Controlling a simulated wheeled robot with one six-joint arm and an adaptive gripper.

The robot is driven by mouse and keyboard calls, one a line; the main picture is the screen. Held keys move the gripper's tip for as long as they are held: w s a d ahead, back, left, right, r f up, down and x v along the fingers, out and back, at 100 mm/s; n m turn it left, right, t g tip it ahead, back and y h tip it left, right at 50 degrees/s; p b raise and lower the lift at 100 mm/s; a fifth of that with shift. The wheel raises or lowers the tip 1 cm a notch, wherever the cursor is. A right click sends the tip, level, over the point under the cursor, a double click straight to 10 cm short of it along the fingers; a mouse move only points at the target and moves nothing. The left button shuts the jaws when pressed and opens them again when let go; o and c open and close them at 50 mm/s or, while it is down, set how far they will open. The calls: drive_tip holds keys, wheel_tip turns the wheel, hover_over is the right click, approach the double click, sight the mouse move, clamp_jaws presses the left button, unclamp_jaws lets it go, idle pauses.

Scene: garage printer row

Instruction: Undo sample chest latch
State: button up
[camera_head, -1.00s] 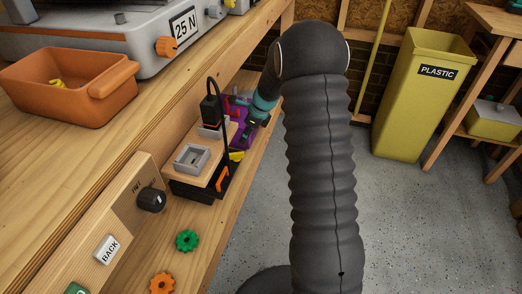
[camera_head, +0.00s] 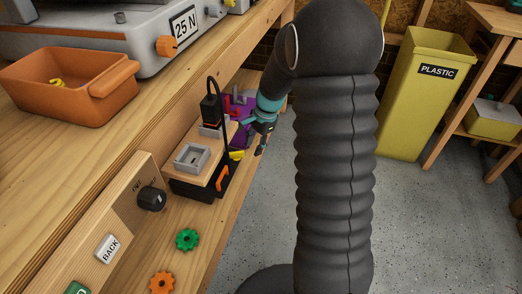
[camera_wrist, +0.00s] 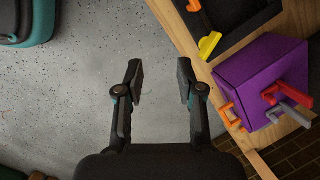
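A purple box (camera_head: 242,138) stands on the lower bench shelf, partly hidden behind a black box. It shows better in the wrist view (camera_wrist: 262,70), at right, with an orange loop-shaped latch (camera_wrist: 229,116) on its floor-facing side and red and grey bars on it. The black box (camera_head: 187,190) has a wooden top, a yellow tab (camera_wrist: 209,45) and an orange piece (camera_wrist: 193,5) on its front. I cannot tell which box is the sample chest. My gripper (camera_wrist: 161,82) is open and empty over the floor, left of both boxes in the wrist view and apart from the latch.
An orange bin (camera_head: 70,95) and a grey machine marked 25 N (camera_head: 110,50) stand on the upper bench. A green gear (camera_head: 187,240) and an orange gear (camera_head: 162,284) lie on the lower shelf. A yellow PLASTIC bin (camera_head: 410,110) stands at right.

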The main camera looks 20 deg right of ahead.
drive_tip(key=s+a+r+n+h, duration=0.1)
drive_tip(key=s+r+n, duration=0.6)
drive_tip(key=s, duration=0.3)
drive_tip(key=shift+s+a+r, duration=0.1)
drive_tip(key=shift+r, duration=0.05)
